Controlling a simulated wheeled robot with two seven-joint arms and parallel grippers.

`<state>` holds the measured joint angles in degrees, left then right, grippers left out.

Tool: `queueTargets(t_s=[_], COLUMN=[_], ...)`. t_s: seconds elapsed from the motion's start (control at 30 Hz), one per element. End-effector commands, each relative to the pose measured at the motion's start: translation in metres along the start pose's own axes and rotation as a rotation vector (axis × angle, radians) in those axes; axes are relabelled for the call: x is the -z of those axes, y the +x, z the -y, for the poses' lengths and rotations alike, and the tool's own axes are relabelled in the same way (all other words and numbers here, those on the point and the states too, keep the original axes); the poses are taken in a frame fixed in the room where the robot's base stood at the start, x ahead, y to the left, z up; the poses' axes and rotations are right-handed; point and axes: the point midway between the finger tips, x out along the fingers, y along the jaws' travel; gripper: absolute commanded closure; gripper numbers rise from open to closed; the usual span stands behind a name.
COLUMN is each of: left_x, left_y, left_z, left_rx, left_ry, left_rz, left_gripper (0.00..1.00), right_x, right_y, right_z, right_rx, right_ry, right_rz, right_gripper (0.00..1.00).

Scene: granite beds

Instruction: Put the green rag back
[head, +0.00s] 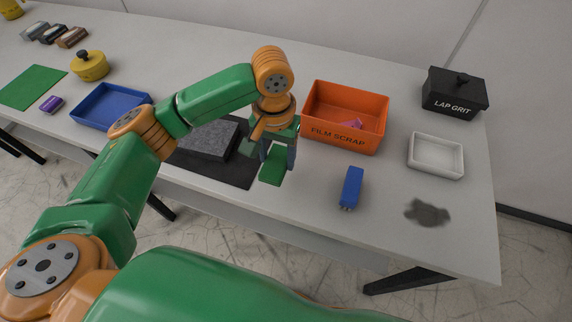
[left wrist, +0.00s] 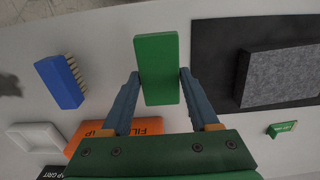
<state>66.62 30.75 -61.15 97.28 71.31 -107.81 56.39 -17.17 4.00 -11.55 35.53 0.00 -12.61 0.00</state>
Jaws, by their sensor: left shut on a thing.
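The green rag (head: 273,168) looks like a folded flat rectangle. My left gripper (head: 278,152) is shut on it, and in the left wrist view the rag (left wrist: 158,70) sits between the two fingers (left wrist: 157,82). It is over the front part of the table, just right of the black mat (head: 232,172); I cannot tell its height above the top. A small green sign (left wrist: 281,128) stands on the bare table beside the mat in the left wrist view. My right gripper is not in view.
An orange FILM SCRAP bin (head: 335,137) holds something pink. A blue brush (head: 351,187), a white tray (head: 436,172) and a dark smudge (head: 427,212) are to the right. A grey block (head: 209,139) rests on the black mat. A blue tray (head: 110,122) and green mat (head: 32,87) are left.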

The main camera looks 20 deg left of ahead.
Motion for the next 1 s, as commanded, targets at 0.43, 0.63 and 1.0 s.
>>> queueTargets(t_s=[0.43,0.63,1.0], left_x=[0.02,0.02,0.02], left_y=[0.058,0.058,0.06], left_z=[-0.01,-0.01,-0.01], left_rx=[0.001,0.001,0.001], left_ry=[0.0,0.0,0.0], left_rz=[-0.003,-0.002,-0.002], left_gripper=[0.83,0.83,0.09], right_x=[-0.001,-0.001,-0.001], right_y=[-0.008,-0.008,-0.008], right_z=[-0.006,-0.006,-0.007], right_rx=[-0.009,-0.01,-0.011], right_ry=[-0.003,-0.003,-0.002], right_rz=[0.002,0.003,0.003], right_gripper=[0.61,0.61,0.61])
